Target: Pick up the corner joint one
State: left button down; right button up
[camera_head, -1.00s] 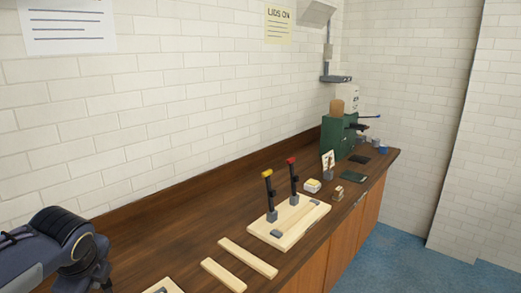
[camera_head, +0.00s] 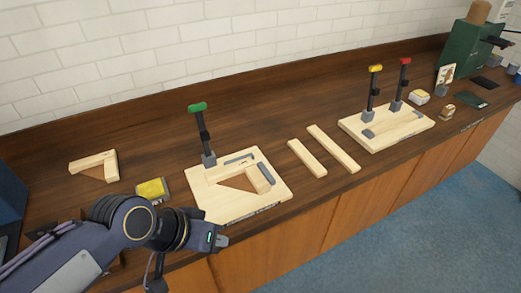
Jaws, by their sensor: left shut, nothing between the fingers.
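A light wooden corner joint (camera_head: 97,161), two pieces meeting at an angle, lies on the counter at the left. Another wooden corner (camera_head: 258,180) with a brown triangular piece lies on the board with the green-handled clamp (camera_head: 203,135). I cannot tell which one is called corner joint one. My left gripper (camera_head: 222,243) is shut and empty, in front of that board near the counter's front edge, apart from both corners. My right gripper is out of view.
A yellow-topped box (camera_head: 152,189) stands between the left corner and the board. Two loose wooden strips (camera_head: 333,149) lie to the right. Beyond them is a second board (camera_head: 385,137) with yellow- and red-handled clamps. The counter's back strip is clear.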

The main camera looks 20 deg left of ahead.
aim_at(244, 175)
jog(key=j+u, duration=0.75)
jog(key=i+j+u, duration=0.1)
jog(key=j+u, duration=0.3)
jog(key=i+j+u, duration=0.1)
jog(key=j+u, duration=0.25)
